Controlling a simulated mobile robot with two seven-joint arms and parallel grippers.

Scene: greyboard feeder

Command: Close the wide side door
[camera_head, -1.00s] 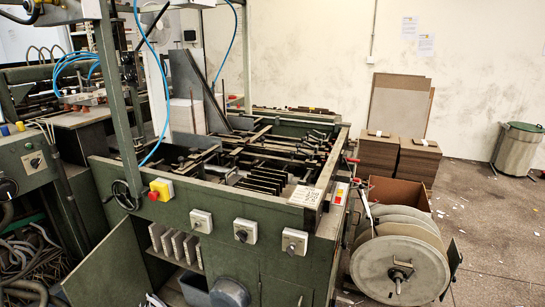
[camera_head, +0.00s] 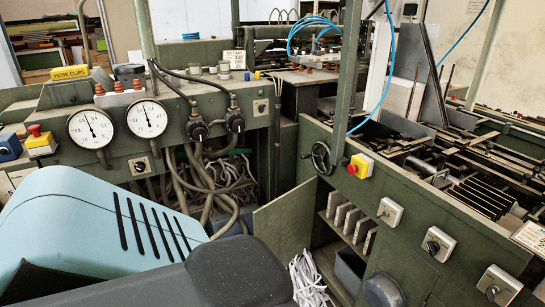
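The wide side door (camera_head: 285,222) is a dark green flat panel low on the green feeder (camera_head: 345,165), near the middle of the view. It stands swung outward to the left of its opening, at an angle to the cabinet front. Its lower part is partly hidden by a dark shape in the foreground. The opening to its right shows a shelf with several upright light plates (camera_head: 348,219) and a dark bin (camera_head: 350,268) below. Neither of my grippers is in view, so nothing of mine is seen touching the door.
A teal slotted housing (camera_head: 105,225) fills the lower left foreground. Pale cables or strips (camera_head: 308,280) lie on the floor below the door. Behind it hang several hoses (camera_head: 205,190). A handwheel (camera_head: 321,157) and a red-yellow emergency stop (camera_head: 361,166) sit above the opening.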

